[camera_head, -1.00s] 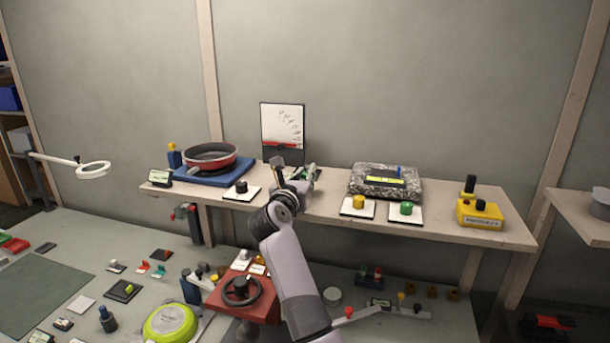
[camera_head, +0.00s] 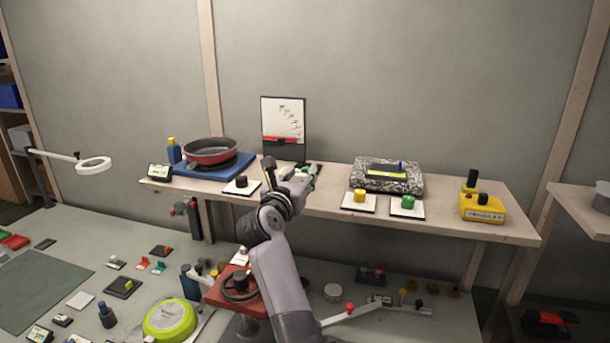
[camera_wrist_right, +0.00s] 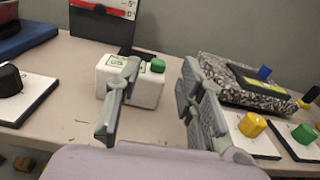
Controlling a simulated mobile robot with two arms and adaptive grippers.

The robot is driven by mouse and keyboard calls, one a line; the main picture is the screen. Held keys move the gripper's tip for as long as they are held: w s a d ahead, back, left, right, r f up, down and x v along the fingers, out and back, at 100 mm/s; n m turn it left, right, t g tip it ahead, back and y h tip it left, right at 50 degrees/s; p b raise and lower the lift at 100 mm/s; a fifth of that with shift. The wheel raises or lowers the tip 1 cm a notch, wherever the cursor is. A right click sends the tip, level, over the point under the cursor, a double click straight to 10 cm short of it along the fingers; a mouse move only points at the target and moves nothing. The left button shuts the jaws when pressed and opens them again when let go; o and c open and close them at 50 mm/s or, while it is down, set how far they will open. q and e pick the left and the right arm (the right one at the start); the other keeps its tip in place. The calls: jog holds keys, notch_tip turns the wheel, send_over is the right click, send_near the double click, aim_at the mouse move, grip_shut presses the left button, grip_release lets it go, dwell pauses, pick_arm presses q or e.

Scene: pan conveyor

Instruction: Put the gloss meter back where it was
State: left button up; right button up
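A small white box with a green button and small displays, which looks like the gloss meter (camera_wrist_right: 135,82), stands upright on the shelf in the right wrist view. My right gripper (camera_wrist_right: 160,100) is open, its two fingers wide apart with bare shelf and wall showing between them. The left-hand finger covers part of the white box; I cannot tell whether they touch. In the head view my right gripper (camera_head: 291,170) is over the middle of the shelf, and the box is mostly hidden there. My left gripper is not in view.
The shelf (camera_head: 335,205) also holds a red pan (camera_head: 210,152) on a blue plate, a black-knob pad (camera_head: 241,185), a speckled stone block (camera_head: 387,177), yellow and green button pads, and a yellow control box (camera_head: 482,209). A chart board (camera_head: 283,120) stands behind my gripper.

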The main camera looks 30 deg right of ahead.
jog(key=b+v, duration=0.2)
jog(key=v, duration=0.5)
jog(key=shift+s+a, duration=0.25)
jog(key=shift+a, duration=0.05)
